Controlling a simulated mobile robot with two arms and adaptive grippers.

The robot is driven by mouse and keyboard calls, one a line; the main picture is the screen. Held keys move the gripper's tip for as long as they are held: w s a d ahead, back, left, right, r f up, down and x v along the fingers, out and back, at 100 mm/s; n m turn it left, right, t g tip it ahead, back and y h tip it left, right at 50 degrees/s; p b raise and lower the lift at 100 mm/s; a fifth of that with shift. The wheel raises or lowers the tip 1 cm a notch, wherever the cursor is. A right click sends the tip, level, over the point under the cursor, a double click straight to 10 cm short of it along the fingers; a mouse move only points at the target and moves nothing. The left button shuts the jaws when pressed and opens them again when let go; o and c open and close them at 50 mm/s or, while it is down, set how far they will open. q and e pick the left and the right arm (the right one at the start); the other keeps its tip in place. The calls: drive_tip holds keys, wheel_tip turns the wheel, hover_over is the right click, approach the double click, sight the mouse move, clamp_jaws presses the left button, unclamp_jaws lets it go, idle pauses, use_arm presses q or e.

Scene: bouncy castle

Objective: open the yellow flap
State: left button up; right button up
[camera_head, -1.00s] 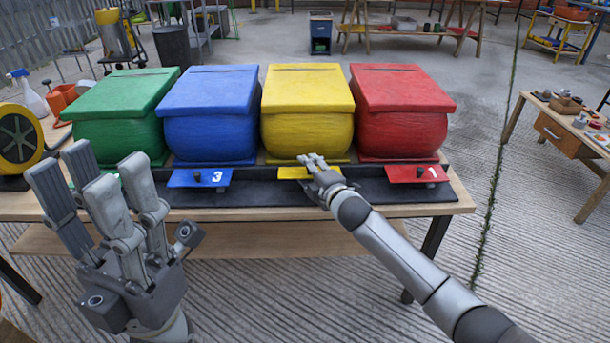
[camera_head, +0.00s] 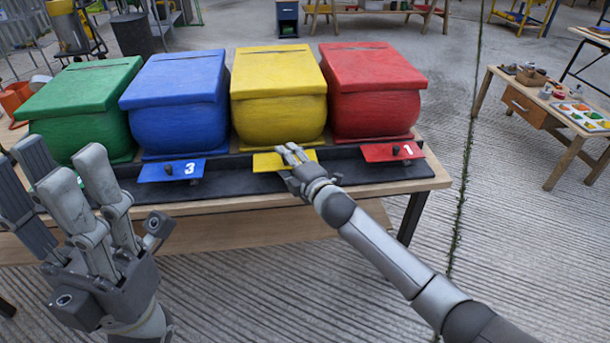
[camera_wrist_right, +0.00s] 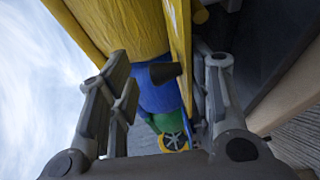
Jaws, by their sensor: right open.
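The yellow flap (camera_head: 266,162) juts out at the front of the yellow box (camera_head: 275,115), about level with the blue and red flaps. My right gripper (camera_head: 291,152) is at the flap's right part and hides some of it. In the right wrist view, the flap is seen edge-on as a thin yellow plate (camera_wrist_right: 179,35) with a dark knob (camera_wrist_right: 163,72). The knob lies between the spread fingers of my right gripper (camera_wrist_right: 165,95), with gaps on both sides. My left gripper (camera_head: 62,170) is open and empty at the left front.
A blue flap (camera_head: 160,170) marked 3 and a red flap (camera_head: 378,152) marked 1 flank the yellow one. Green (camera_head: 80,110), blue (camera_head: 175,100) and red (camera_head: 370,100) boxes share the wooden table (camera_head: 225,207).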

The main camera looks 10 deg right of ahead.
drive_tip(key=f+p+v, duration=0.1)
drive_tip(key=p+v, duration=0.4)
drive_tip(key=v, duration=0.5)
drive_tip(key=shift+s+p, duration=0.35)
idle(0.3)
idle(0.4)
